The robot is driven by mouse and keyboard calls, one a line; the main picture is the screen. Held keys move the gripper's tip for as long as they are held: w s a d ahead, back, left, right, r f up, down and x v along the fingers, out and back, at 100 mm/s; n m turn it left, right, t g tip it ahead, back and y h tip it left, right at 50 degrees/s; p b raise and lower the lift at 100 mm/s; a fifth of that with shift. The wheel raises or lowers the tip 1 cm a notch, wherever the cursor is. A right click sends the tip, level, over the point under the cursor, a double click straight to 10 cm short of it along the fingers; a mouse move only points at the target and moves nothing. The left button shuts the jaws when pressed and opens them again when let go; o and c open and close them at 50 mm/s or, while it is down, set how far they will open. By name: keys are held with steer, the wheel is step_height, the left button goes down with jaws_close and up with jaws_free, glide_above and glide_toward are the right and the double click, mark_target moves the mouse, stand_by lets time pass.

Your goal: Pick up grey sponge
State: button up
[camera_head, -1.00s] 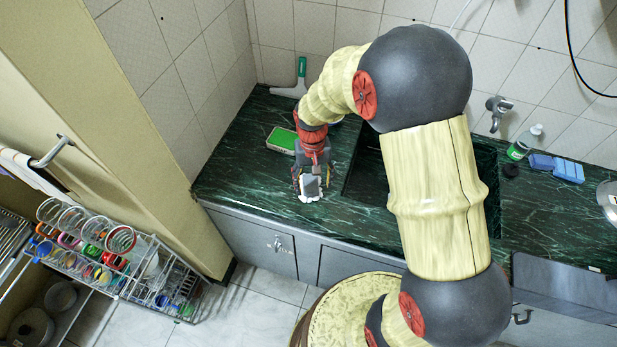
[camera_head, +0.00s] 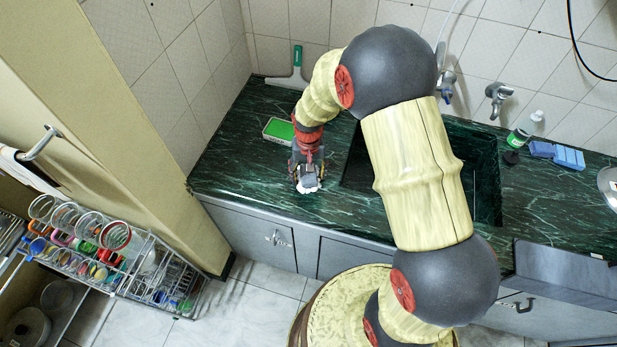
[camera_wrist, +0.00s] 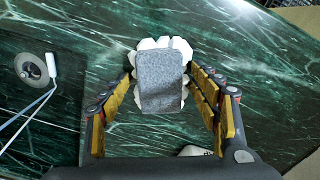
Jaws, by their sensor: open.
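The grey sponge (camera_wrist: 160,85) shows in the middle of the wrist view, with a white scalloped piece (camera_wrist: 178,43) showing around its edges. My gripper (camera_wrist: 163,92) is open, with one yellow-padded finger on each side of the sponge. The fingers look apart from its grey face, but I cannot tell how close they are at depth. In the head view my gripper (camera_head: 308,170) is low over the green counter (camera_head: 240,175) and mostly hides the sponge. The white piece (camera_head: 308,187) shows at its front.
A green-topped scrubber (camera_head: 278,131) lies just behind my gripper. A squeegee (camera_head: 294,75) leans in the back corner. The sink (camera_head: 470,150) is to the right, with blue sponges (camera_head: 560,156) and a bottle (camera_head: 525,128) beyond. A dish rack (camera_head: 120,255) stands lower left.

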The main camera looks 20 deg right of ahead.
steer(key=shift+r, duration=0.1)
steer(key=c, duration=1.1)
steer(key=shift+w+r, duration=0.1)
steer(key=shift+r, duration=0.35)
step_height(320, 180, up, 2)
steer(key=shift+r+p, duration=0.1)
steer(key=shift+p, duration=0.45)
steer(key=shift+s+d+r+p, duration=0.25)
steer(key=shift+s+r+p, duration=0.3)
steer(key=shift+s+r, duration=1.45)
steer(key=shift+s+d+r+p, duration=0.2)
steer(key=shift+s+r+p, duration=0.3)
steer(key=shift+s+r, duration=1.5)
steer(key=shift+s+d+r+p, duration=0.25)
steer(key=shift+s+r+p, duration=0.5)
steer(key=shift+s, duration=2.3)
steer(key=shift+r, duration=0.2)
